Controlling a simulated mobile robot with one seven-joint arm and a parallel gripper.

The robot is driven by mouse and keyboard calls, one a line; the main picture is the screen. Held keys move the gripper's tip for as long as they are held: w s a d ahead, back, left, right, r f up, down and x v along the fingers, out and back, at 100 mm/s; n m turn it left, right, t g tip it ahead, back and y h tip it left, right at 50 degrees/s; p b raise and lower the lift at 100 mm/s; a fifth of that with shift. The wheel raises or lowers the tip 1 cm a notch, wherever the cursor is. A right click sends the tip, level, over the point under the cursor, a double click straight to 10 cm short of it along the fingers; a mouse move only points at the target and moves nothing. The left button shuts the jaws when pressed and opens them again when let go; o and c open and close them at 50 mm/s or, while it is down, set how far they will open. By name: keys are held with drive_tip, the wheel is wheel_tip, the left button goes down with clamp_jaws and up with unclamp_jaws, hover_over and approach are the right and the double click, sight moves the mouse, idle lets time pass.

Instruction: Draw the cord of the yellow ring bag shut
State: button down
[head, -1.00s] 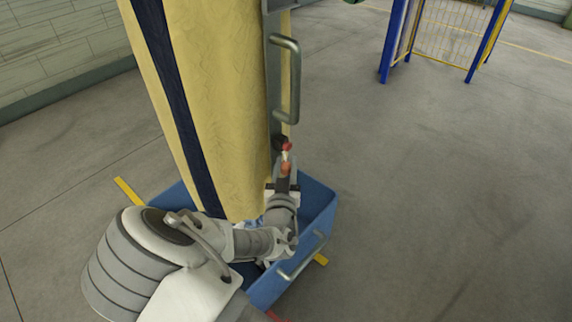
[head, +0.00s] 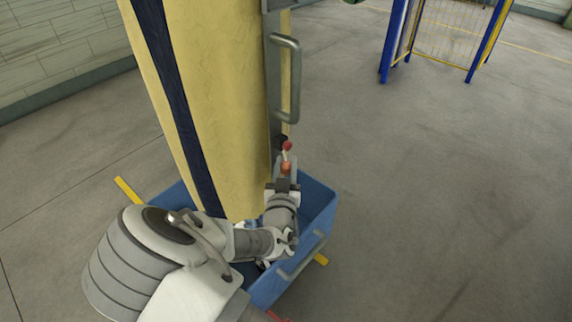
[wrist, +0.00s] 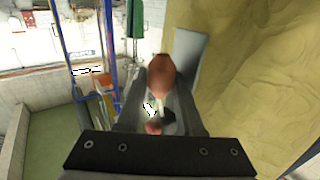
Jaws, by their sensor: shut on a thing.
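The yellow bag (head: 222,110) hangs tall with a dark navy stripe down its left part; its top is out of view. It also fills the right of the wrist view (wrist: 255,80). Beside its right edge, low down, is an orange-red bead (head: 286,167), with a smaller red ball (head: 287,146) above it and a short pale piece of cord between them. My gripper (head: 287,169) is shut on the orange-red bead, which shows between the fingertips in the wrist view (wrist: 160,75). The bag's mouth is not visible.
A grey post with a metal handle (head: 294,80) stands right of the bag. A blue bin (head: 318,205) sits under the bag and my gripper. A blue and yellow frame (head: 397,45) stands at the back right. The floor to the right is clear.

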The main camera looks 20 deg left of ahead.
wheel_tip(320, 180, down, 11)
drive_tip(key=b, duration=0.7)
drive_tip(key=shift+r, duration=0.15)
drive_tip(key=shift+s, duration=0.1)
drive_tip(key=c, duration=0.5)
unclamp_jaws()
drive_tip(key=shift+c, duration=0.2)
drive_tip(key=shift+r, duration=0.1)
drive_tip(key=p+v, duration=0.3)
drive_tip(key=v, duration=1.4)
drive_tip(key=shift+s+r, duration=0.1)
